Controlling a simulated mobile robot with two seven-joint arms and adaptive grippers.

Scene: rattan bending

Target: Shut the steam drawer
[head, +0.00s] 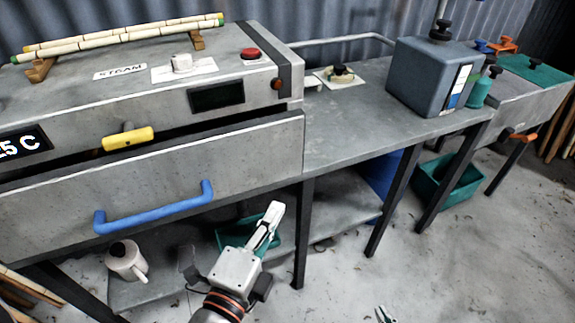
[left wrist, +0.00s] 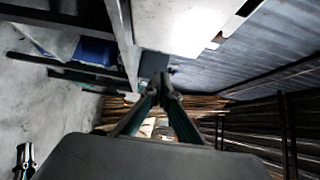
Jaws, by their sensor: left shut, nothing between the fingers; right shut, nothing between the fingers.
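The steam drawer has a grey metal front (head: 235,160) with a blue bar handle (head: 152,212), under the steam box (head: 130,98) in the head view. A dark gap shows between the box and the drawer front's top edge, so the drawer stands partly out. My left gripper (head: 273,212) is shut and empty, below and right of the blue handle, in front of the drawer's lower right part and apart from the handle. Its closed fingers also show in the left wrist view (left wrist: 162,88). Only the tip of my right gripper (head: 384,315) shows at the bottom edge; it is shut.
A grey bench (head: 350,140) with a grey tank (head: 428,80) adjoins at right. Bench legs, a white jug (head: 126,262) and a teal bin (head: 445,185) are below.

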